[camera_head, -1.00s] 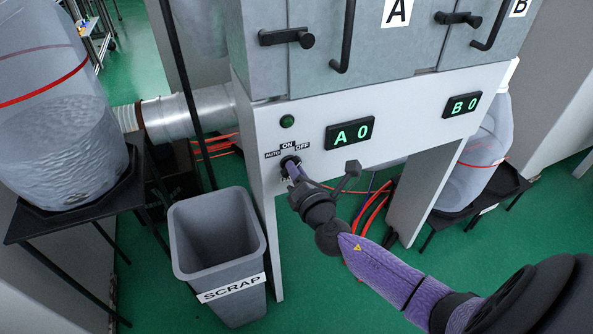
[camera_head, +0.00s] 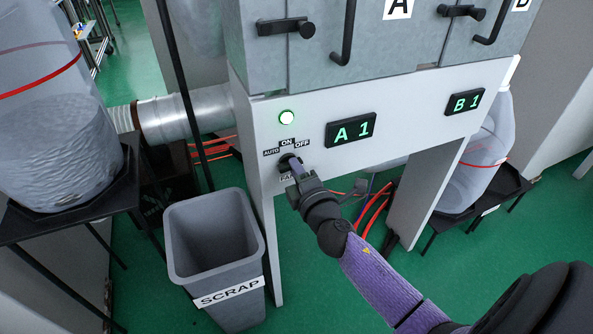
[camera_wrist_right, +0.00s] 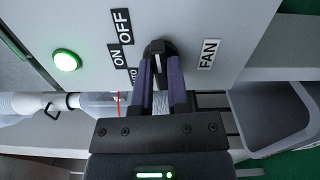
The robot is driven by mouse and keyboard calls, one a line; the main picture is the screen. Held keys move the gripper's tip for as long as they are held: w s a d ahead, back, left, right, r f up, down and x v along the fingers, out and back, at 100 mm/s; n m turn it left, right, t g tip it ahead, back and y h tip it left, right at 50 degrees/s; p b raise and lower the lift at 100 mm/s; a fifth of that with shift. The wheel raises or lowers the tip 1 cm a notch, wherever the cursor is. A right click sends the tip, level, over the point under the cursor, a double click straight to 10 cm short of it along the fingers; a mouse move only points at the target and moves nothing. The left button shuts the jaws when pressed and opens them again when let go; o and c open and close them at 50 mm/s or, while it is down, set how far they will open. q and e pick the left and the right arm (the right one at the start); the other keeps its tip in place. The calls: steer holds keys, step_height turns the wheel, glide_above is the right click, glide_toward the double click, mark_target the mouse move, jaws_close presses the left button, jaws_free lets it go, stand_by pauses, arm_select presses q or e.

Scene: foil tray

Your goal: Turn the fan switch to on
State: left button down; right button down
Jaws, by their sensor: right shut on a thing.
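The fan switch is a black rotary knob (camera_wrist_right: 158,48) on the white panel, between the OFF, ON and AUTO labels and the FAN label. It also shows in the head view (camera_head: 287,161), partly covered by my gripper. My right gripper (camera_wrist_right: 160,72) is shut on the knob, with one purple finger on each side of it. It also shows in the head view (camera_head: 297,170). The round lamp (camera_head: 287,117) above the labels is lit. My left gripper is not in view.
The displays A 1 (camera_head: 351,130) and B 1 (camera_head: 464,103) glow green. A grey scrap bin (camera_head: 213,290) stands below, left of the switch. A clear drum (camera_head: 45,130) stands on a black stand at left. Orange and red cables lie on the floor behind the panel.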

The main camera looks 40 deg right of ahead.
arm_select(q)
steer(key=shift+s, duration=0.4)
arm_select(e)
steer(key=shift+f+m, duration=0.1)
steer(key=shift+m, duration=0.5)
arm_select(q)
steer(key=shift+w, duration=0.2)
arm_select(e)
steer(key=c, duration=0.6)
jaws_free()
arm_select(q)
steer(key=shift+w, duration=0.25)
arm_select(e)
steer(key=shift+s, duration=0.15)
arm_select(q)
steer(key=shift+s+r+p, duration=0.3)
arm_select(e)
steer(key=v, duration=0.9)
steer(key=shift+s+a, duration=0.2)
steer(key=shift+s, duration=0.15)
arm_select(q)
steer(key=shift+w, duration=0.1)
